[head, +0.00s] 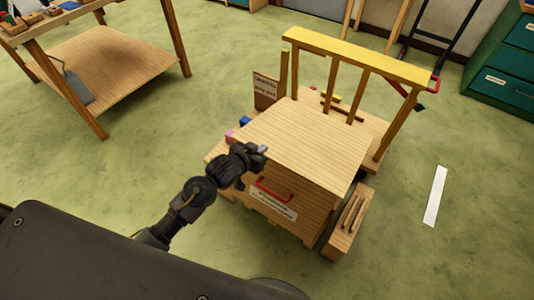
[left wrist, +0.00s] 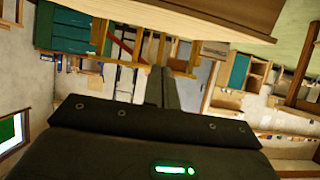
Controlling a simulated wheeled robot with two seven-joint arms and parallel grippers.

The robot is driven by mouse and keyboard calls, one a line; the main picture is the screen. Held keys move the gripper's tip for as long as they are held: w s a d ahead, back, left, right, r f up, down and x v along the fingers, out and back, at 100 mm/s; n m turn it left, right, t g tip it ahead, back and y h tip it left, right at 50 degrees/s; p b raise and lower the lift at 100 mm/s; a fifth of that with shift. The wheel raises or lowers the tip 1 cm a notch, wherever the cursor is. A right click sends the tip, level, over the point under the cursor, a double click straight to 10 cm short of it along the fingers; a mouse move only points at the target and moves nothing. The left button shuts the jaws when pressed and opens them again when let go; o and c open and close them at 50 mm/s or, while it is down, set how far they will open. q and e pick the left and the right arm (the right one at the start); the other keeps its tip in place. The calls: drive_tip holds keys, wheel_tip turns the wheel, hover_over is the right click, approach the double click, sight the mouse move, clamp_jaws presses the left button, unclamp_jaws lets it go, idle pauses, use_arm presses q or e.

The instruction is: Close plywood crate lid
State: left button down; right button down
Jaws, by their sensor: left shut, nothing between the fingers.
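The plywood crate (head: 290,222) stands on the floor in the middle of the head view, with a red handle (head: 273,190) and a white label on its front. Its plywood lid (head: 318,138) spreads over the top and looks about level; I cannot tell whether a gap is left under it. My left gripper (head: 262,149) is shut and empty at the lid's front left corner; I cannot tell whether it touches. In the left wrist view, the shut fingers (left wrist: 163,88) point toward a plywood panel (left wrist: 215,14) along the top. My right gripper is not in view.
A yellow-topped wooden rack (head: 355,58) stands right behind the crate. A small wooden box (head: 348,222) sits close at its right. A workbench (head: 100,68) stands at the back left and a green cabinet (head: 500,68) at the right. A white strip (head: 435,196) lies on otherwise open floor.

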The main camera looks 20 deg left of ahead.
use_arm(q)
drive_tip(key=x, duration=0.5)
drive_tip(key=shift+w+f, duration=0.15)
drive_tip(key=shift+s+a+f, duration=0.1)
drive_tip(key=shift+s+f, duration=0.1)
drive_tip(key=shift+f, duration=0.35)
drive_tip(key=shift+s+f, duration=0.2)
drive_tip(key=shift+f, duration=0.4)
drive_tip(key=shift+s+a+f, duration=0.1)
drive_tip(key=shift+s+f, duration=0.1)
drive_tip(key=shift+f, duration=0.5)
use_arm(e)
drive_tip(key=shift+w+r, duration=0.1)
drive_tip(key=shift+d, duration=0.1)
